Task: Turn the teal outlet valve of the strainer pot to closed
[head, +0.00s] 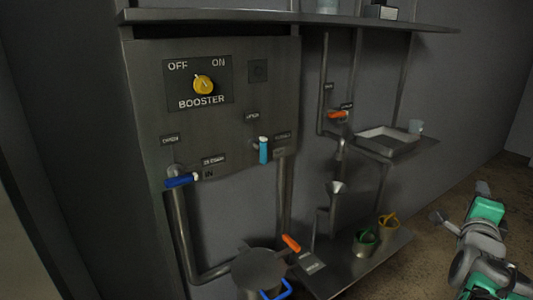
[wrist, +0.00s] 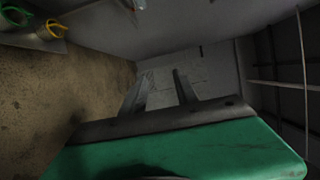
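A teal valve handle (head: 263,152) hangs pointing down from its pivot on the grey wall panel, in the middle of the head view. A small label above it seems to read OPEN; the labels to its right are too small to read surely. A grey lidded pot (head: 258,268) stands below; I cannot tell whether it is the strainer pot. My gripper (wrist: 158,84) is open and empty in the wrist view, with its two fingers apart. My arm is at the lower right of the head view, far from the teal handle, which the wrist view does not show.
A blue handle (head: 181,181) and a yellow BOOSTER knob (head: 204,85) are on the panel. Orange handles show at the upper pipe (head: 337,115) and beside the pot (head: 291,243). A metal tray (head: 388,140) sits on a side shelf. Open floor (head: 420,262) lies between my arm and the lower shelf.

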